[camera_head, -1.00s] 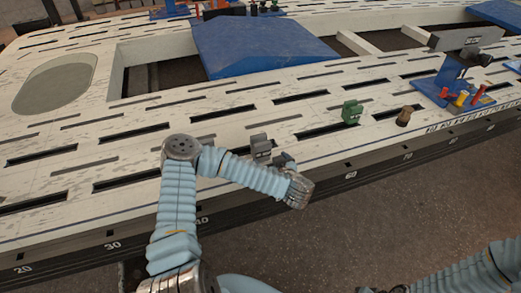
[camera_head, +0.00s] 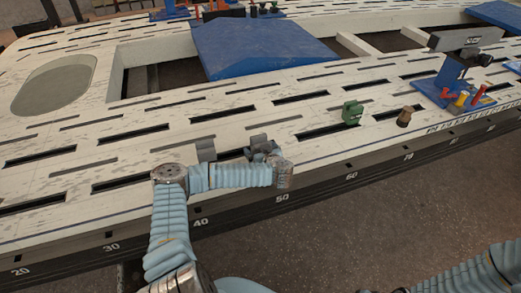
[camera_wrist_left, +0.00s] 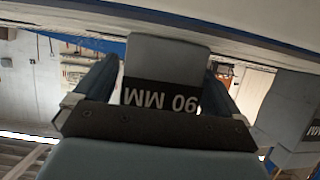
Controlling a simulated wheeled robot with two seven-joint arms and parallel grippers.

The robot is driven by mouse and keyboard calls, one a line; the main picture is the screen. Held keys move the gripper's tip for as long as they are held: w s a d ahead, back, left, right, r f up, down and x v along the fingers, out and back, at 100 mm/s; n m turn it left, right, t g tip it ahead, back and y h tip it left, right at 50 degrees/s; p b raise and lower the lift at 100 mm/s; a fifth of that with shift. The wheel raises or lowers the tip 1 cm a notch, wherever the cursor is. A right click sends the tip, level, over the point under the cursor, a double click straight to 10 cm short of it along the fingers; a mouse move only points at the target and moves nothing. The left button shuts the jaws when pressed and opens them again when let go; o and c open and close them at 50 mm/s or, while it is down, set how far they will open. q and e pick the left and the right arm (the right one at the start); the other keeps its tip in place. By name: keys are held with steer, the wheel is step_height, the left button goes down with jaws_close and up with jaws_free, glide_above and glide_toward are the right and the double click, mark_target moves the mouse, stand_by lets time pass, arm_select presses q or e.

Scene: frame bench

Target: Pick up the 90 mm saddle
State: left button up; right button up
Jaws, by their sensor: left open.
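The 90 mm saddle is a grey block with a dark label reading "90 MM", upside down in the left wrist view (camera_wrist_left: 165,55). In the head view a grey block, which seems to be this saddle (camera_head: 259,141), stands on the slotted bench top, partly hidden by my left gripper (camera_head: 266,152). In the left wrist view my left gripper (camera_wrist_left: 158,72) is open, with one dark blue finger on each side of the saddle. I cannot tell whether the fingers touch it. My right gripper is out of view; only part of that arm shows at lower right.
A second grey block (camera_head: 206,149) stands just left of the saddle, also at the right of the wrist view (camera_wrist_left: 292,108). A green block (camera_head: 352,112) and brown spool (camera_head: 404,117) stand to the right. A blue stand (camera_head: 452,82) holds coloured pins. The bench's numbered front edge (camera_head: 240,211) is near.

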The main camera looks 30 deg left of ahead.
arm_select(q)
steer(key=c, duration=1.4)
steer(key=shift+r, duration=0.1)
